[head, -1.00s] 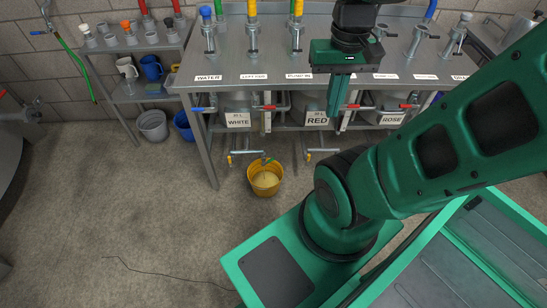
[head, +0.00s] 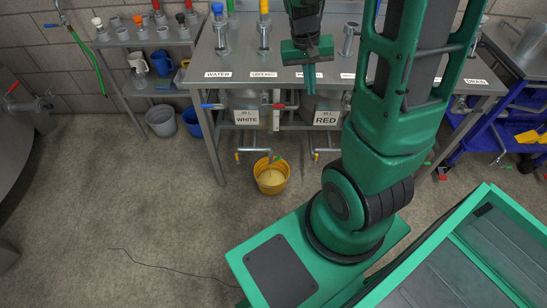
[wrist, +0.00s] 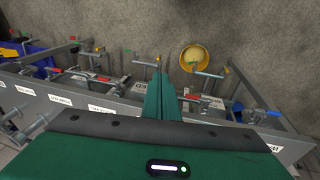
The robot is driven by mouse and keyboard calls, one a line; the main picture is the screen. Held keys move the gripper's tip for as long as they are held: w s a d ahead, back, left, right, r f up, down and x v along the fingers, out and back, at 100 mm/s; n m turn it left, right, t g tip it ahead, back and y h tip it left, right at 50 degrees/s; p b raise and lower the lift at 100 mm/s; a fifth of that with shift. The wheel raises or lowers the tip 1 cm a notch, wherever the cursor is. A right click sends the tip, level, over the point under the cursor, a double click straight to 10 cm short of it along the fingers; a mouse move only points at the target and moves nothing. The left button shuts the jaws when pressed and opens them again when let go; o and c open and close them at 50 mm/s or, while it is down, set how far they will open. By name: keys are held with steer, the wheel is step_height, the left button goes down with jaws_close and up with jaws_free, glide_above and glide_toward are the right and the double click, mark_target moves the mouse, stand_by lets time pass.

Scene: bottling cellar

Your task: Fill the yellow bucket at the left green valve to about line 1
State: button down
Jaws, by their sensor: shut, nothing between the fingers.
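The yellow bucket (head: 272,188) stands upright on the floor under the left outlet pipe, below the WHITE sign. It holds pale yellow liquid; I cannot read a line in it. The left green valve (head: 277,159) has its handle at the pipe's end, just over the bucket's rim. I cannot tell whether liquid runs from it. In the wrist view the bucket (wrist: 205,52) shows beyond the table edge, behind the pipe. My gripper (head: 310,86) is shut and empty, pointing down over the table's front edge, above and to the right of the bucket, touching neither.
The steel table (head: 240,85) carries labelled valves, with pipes and red and blue handles under its front edge. A grey bucket (head: 161,122) and a blue bucket (head: 193,121) stand left by the shelf. A blue cart (head: 490,130) stands right. The floor left of the yellow bucket is clear.

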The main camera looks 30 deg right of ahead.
steer(key=w+a+f+t+h, duration=0.1)
steer(key=w+f, duration=0.5)
steer(key=f, duration=0.4)
steer(key=w+a+f, duration=0.1)
steer(key=w+f, duration=0.4)
steer(key=f, duration=0.5)
steer(key=w+a+f+t+h, duration=0.1)
steer(key=w+a+f, duration=0.1)
steer(key=w+f, duration=0.6)
steer(key=s+a+f+n, duration=0.1)
steer(key=s+a+f, duration=0.15)
steer(key=f, duration=1.25)
steer(key=d+x, duration=0.1)
steer(key=x, duration=1.2)
steer(key=shift+s+r, duration=0.25)
steer(key=shift+s, duration=0.05)
steer(key=shift+t, duration=0.3)
steer(key=shift+s, duration=0.1)
